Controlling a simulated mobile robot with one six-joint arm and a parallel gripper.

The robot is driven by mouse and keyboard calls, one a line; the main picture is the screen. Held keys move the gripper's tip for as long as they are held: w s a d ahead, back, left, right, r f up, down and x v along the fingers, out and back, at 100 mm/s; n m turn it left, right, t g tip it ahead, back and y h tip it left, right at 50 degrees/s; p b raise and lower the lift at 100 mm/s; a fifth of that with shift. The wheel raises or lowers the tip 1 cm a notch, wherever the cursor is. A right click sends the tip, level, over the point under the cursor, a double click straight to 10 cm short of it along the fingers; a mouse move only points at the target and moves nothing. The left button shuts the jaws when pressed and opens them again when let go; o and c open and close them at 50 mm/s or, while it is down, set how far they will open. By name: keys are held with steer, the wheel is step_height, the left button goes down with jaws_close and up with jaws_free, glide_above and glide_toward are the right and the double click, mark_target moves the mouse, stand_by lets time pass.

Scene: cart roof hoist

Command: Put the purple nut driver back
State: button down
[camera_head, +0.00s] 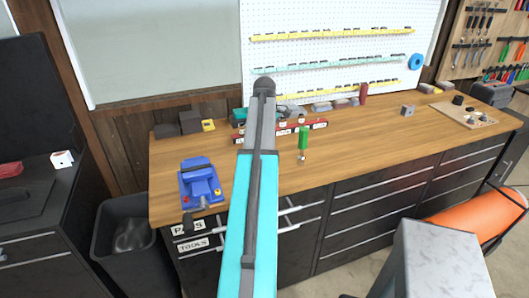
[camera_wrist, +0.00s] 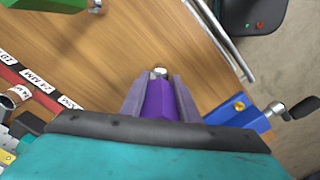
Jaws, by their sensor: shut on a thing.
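The purple nut driver (camera_wrist: 159,100) is between the two grey fingers of my gripper (camera_wrist: 160,82) in the wrist view. The fingers are shut on its purple handle, and a round metal end shows just beyond it. The driver is above the wooden bench top, apart from the red rack. In the head view my arm hides the gripper and the purple driver. A red rack (camera_head: 319,124) with white size labels lies on the bench; its labelled strip (camera_wrist: 38,88) is at the left of the wrist view.
A blue vise (camera_head: 198,183) is at the bench's front left; part of it (camera_wrist: 238,114) shows right of the gripper in the wrist view. A white pegboard (camera_head: 335,55) stands behind. The bench top (camera_head: 360,140) right of the green driver is largely clear.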

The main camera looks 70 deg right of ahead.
steer(key=shift+f, duration=0.85)
steer(key=shift+f, duration=0.1)
steer(key=c, duration=1.4)
jaws_free()
steer(key=shift+o, duration=0.2)
steer(key=shift+r, duration=0.25)
step_height(320, 180, up, 10)
steer(key=shift+f+b, duration=0.15)
steer(key=shift+b, duration=0.95)
steer(key=shift+r, duration=1.05)
